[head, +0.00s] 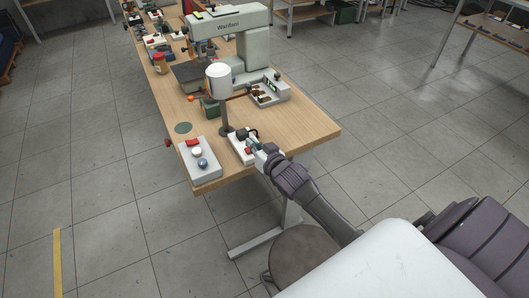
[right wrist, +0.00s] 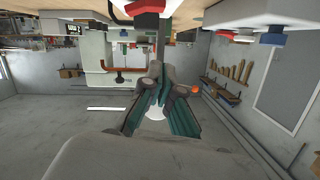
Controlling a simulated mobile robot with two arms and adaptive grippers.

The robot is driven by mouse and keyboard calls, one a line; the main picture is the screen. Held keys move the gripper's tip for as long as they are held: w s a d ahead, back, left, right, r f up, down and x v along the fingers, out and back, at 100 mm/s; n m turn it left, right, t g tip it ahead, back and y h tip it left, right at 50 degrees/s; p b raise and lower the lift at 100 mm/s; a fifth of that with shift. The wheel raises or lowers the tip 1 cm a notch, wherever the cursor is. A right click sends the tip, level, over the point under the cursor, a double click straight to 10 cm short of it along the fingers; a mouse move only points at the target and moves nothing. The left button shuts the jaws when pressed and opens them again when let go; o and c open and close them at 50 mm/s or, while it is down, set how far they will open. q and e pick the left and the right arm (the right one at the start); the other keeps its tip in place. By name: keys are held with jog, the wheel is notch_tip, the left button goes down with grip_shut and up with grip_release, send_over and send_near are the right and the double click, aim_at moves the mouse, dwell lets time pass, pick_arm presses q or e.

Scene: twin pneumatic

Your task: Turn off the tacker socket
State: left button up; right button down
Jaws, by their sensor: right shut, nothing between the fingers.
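A small white socket box (head: 236,149) sits near the front edge of the wooden table, with a black plug-like part (head: 253,134) at its far right and a small red part (head: 247,151) on it. I take this as the tacker socket; no label is readable. My right gripper (head: 257,149) is at the box's right side and partly hides it. Whether it touches the box I cannot tell. In the right wrist view, the gripper (right wrist: 158,82) is shut and empty, below a red-and-black part (right wrist: 140,12) at the upper edge. My left gripper is not in view.
A grey box (head: 207,174) with red, white and blue knobs stands left of the socket. A white cylinder on a post (head: 218,80) rises behind it. A tray of parts (head: 270,92) and a pale green machine (head: 235,40) stand farther back. A stool (head: 305,255) is below.

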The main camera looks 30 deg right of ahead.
jog(key=v, duration=0.7)
jog(key=shift+s+a+b, duration=0.15)
jog(key=shift+s+b, duration=0.15)
jog(key=shift+s, duration=0.15)
jog(key=shift+f, duration=0.15)
